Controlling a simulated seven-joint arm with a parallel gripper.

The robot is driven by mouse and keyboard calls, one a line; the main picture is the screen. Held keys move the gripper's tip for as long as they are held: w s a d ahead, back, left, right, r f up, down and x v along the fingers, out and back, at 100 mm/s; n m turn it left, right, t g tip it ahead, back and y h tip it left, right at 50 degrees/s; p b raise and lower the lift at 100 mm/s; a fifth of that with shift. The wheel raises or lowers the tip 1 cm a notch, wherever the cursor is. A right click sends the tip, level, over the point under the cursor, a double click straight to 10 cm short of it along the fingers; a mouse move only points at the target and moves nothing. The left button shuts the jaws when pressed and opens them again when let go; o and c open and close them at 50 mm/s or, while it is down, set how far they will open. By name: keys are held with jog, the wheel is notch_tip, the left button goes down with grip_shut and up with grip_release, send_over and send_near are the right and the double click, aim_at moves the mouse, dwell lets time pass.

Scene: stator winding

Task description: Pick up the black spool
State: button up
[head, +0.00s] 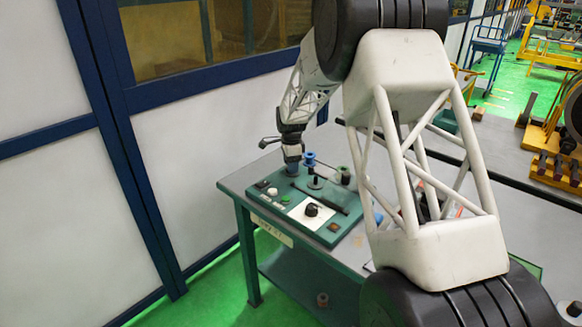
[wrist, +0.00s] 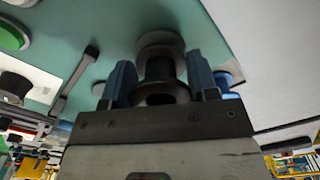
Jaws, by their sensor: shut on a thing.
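The black spool (wrist: 160,92) is between the two blue fingers of my gripper (wrist: 160,70) in the wrist view. The gripper is shut on it, with one finger at each side. A round grey-brown flange or base shows at the spool's far end; I cannot tell whether it belongs to the spool or touches the panel. In the head view my gripper (head: 292,168) points down at the far left part of the green panel (head: 330,236). The black spool cannot be made out there, hidden by the fingers.
A black knob (head: 311,209) sits on a white plate on the panel. The grey table (head: 238,182) shows bare at its left edge.

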notch_tip(320, 180, up, 2)
jog(key=shift+r, duration=0.15)
jog(key=s, duration=0.5)
jog(key=s+d+r, duration=0.1)
jog(key=s, duration=0.4)
jog(key=s+d, duration=0.1)
jog(key=s, duration=0.4)
jog(key=shift+s+d+r, duration=0.1)
jog(key=shift+s+r, duration=0.15)
jog(key=shift+s, duration=0.15)
jog(key=shift+w, duration=0.1)
jog(key=w+d+r, duration=0.1)
jog(key=w+d, duration=0.1)
jog(key=w+d+r, duration=0.1)
jog(key=w, duration=0.2)
jog(key=w+d+r, duration=0.2)
jog(key=w, duration=0.1)
jog(key=shift+d, duration=0.3)
jog(key=shift+f, duration=0.1)
jog(key=shift+s+f, duration=0.1)
jog(key=shift+f, duration=1.8)
jog(key=shift+f, duration=1.85)
dwell(0.8)
